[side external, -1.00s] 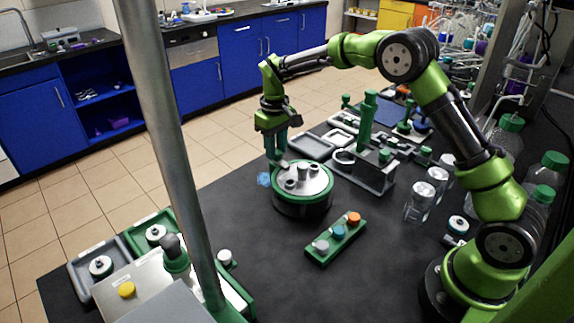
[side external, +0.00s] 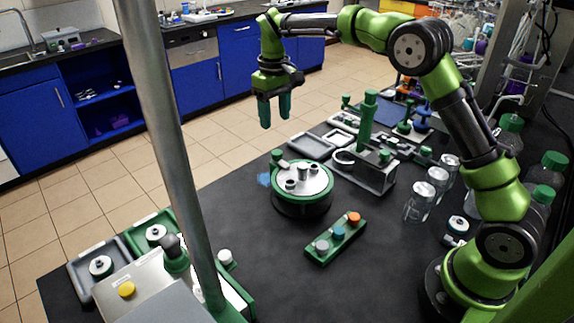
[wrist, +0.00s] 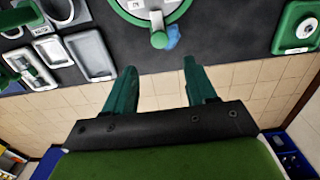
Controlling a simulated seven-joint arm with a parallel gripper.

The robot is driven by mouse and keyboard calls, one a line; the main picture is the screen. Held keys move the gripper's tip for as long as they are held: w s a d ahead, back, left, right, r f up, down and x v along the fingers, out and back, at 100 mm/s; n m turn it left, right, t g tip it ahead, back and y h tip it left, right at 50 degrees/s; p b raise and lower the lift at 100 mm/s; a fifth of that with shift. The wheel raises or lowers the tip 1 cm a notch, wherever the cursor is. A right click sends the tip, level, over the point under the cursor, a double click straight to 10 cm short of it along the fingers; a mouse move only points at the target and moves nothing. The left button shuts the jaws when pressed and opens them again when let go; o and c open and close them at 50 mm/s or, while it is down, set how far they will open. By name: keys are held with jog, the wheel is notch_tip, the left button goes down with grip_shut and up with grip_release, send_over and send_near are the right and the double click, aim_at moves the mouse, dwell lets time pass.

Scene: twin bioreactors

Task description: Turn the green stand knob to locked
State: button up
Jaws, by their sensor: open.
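A round vessel with a green rim (side external: 303,200) stands on the black table, with a white top carrying grey ports. A small green knob (side external: 277,154) sits at its far-left edge; it also shows in the wrist view (wrist: 159,40), at the end of a short pale bar. I cannot read a locked mark on it. My gripper (side external: 275,118) hangs above and beyond this knob, open and empty, fingers pointing down. In the wrist view the open fingers (wrist: 160,68) are apart from the knob. An upright green post (side external: 367,118) on a grey stand with small green knobs is to the right.
A green block with coloured caps (side external: 338,238) lies in front of the vessel. Clear bottles (side external: 420,203) stand at right. A metal pole (side external: 168,140) rises in the left foreground. Grey trays (side external: 311,146) lie behind the vessel. A blue patch (side external: 264,180) is beside it.

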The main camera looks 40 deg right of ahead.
notch_tip(320, 180, up, 7)
jog(key=shift+r, duration=0.2)
dwell(0.3)
